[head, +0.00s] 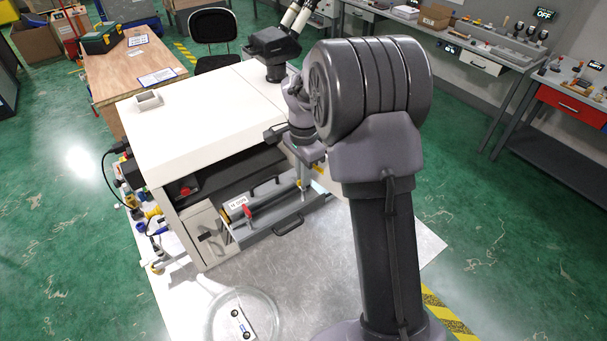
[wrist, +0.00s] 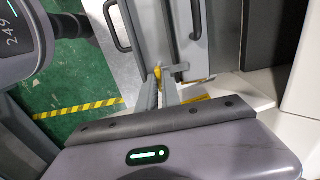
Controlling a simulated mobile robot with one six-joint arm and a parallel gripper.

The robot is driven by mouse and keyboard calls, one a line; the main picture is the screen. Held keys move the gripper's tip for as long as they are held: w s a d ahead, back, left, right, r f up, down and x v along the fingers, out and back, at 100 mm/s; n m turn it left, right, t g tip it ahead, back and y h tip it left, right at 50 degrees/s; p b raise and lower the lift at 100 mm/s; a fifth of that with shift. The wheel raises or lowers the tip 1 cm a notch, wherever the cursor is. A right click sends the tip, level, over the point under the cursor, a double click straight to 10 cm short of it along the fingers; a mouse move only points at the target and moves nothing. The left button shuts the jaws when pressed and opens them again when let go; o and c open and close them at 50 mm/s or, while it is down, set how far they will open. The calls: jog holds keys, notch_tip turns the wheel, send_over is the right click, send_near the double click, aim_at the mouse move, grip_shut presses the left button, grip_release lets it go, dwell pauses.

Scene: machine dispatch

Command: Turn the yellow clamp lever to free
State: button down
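The yellow clamp lever (wrist: 158,73) shows as a small yellow piece at my fingertips in the wrist view, at the edge of the grey drawer unit. My gripper (wrist: 163,80) points at it with its two fingers close together. The fingertips are at the lever, but whether they touch or grip it is unclear. The fingers hide part of the lever. In the head view my gripper (head: 303,180) reaches down to the right end of the pulled-out drawer (head: 270,222), with a little yellow beside it. A red lever (head: 247,211) stands at the drawer's left end.
The white machine housing (head: 205,110) overhangs the drawer. Black bar handles (head: 288,226) stick out from the drawer. A round clear dish (head: 242,315) lies on the metal table (head: 330,250) in front. The tabletop between dish and drawer is clear.

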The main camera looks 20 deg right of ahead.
dwell(0.4)
jog(key=n, duration=0.5)
jog(key=shift+n, duration=0.4)
jog(key=n+p, duration=0.1)
jog(key=n, duration=0.4)
jog(key=shift+r+n, duration=0.1)
jog(key=shift+n, duration=0.2)
jog(key=n+p, duration=0.1)
jog(key=n, duration=0.5)
jog(key=shift+p, duration=0.3)
jog(key=shift+n, duration=0.4)
jog(key=c, duration=1.5)
grip_release()
jog(key=shift+c, duration=0.2)
